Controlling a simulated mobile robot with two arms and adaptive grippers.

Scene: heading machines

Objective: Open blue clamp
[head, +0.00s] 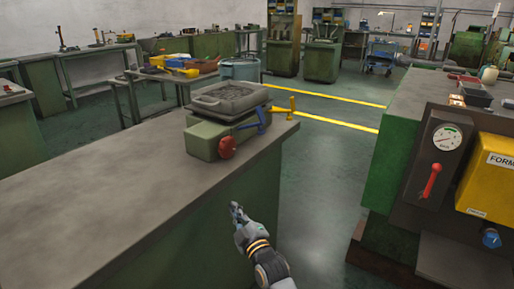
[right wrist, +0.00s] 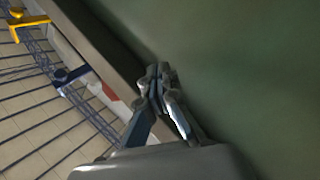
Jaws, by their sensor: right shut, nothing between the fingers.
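The blue clamp (head: 259,121) is a small lever on the right side of a green machine (head: 203,138) at the far end of the grey bench. It also shows in the right wrist view (right wrist: 68,76), at the left. My right gripper (head: 235,208) is below and in front of the machine, beside the bench's green side and apart from the clamp. Its fingers are closed together and empty, as the right wrist view (right wrist: 158,80) shows. My left gripper is in neither view.
A red knob (head: 226,147) and a yellow handle (head: 283,109) flank the clamp. A grey tray (head: 229,98) lies on the machine. The bench top (head: 110,170) is mostly bare. A green cabinet with a yellow box (head: 488,175) stands at right, across an open floor aisle (head: 320,200).

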